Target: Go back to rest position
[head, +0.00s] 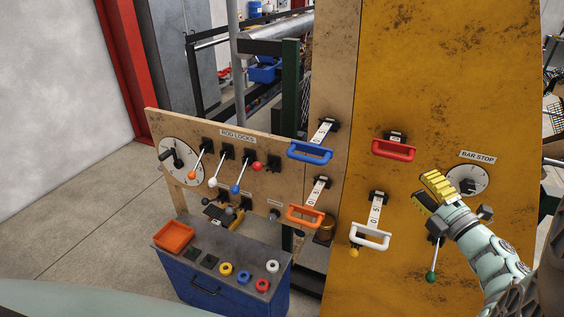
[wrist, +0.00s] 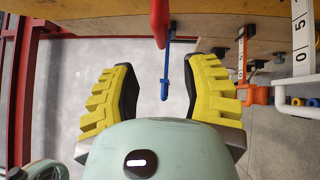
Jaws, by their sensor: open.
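My gripper (head: 429,190) has yellow ridged fingers and is at the right of the head view, in front of the yellow machine panel (head: 412,90). It is near the bar stop dial (head: 467,181), on the dial's left side. In the wrist view my gripper (wrist: 160,95) has its two fingers spread apart with nothing between them. A red handle (wrist: 159,22) and a blue lever (wrist: 165,75) show beyond the fingers. I cannot tell from the head view whether the fingers touch the panel.
Blue (head: 310,153), red (head: 393,150), orange (head: 305,216) and white (head: 370,236) handles stick out from the panels. The rod locks board (head: 225,127) carries several levers. A blue cabinet (head: 208,283) stands below it. A green-knobbed lever (head: 431,276) hangs below my gripper. Open floor (head: 85,230) lies at left.

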